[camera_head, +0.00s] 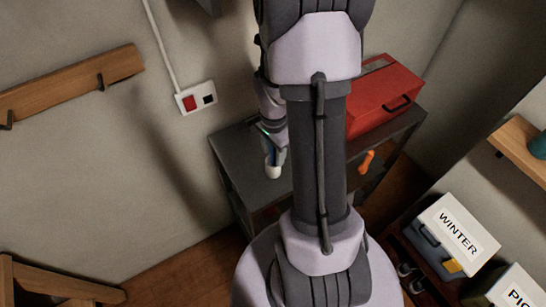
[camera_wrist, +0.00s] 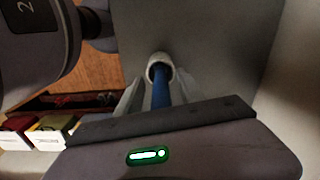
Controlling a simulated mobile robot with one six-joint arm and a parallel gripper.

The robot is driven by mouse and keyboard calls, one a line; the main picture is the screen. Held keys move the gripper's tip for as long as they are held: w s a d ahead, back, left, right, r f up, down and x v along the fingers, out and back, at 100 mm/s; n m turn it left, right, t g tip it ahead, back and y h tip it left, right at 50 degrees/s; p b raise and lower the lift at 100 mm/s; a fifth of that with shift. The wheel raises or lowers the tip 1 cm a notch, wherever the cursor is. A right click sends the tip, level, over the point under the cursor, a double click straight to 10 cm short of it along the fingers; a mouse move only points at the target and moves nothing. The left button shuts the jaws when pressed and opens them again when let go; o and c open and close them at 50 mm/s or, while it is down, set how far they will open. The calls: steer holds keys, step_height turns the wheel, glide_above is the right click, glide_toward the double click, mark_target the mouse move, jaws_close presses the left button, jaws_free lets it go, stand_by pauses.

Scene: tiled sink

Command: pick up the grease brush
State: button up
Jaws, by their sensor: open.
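A slim blue thing with a round white end, which I take to be the grease brush, lies between my fingers in the wrist view (camera_wrist: 161,92). In the head view its white end (camera_head: 273,172) shows over the left part of a dark grey bench top. My gripper (camera_wrist: 158,88) is open, with one pale finger on each side of the blue part. I cannot tell whether the fingers touch it. In the head view my gripper (camera_head: 273,148) is partly hidden by my own arm.
The dark shelf unit (camera_head: 234,142) stands against the wall. A red toolbox (camera_head: 382,96) and an orange object (camera_head: 366,162) are at its right. A white-lidded box marked WINTER (camera_head: 457,232) stands at lower right. A wooden rail with hooks (camera_head: 70,82) is on the left wall.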

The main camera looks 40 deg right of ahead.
steer(key=shift+w+f, duration=0.1)
steer(key=shift+f, duration=0.6)
steer(key=shift+r, duration=0.1)
steer(key=shift+c, duration=0.7)
jaws_close()
step_height(320, 180, up, 10)
steer(key=shift+p, duration=1.2)
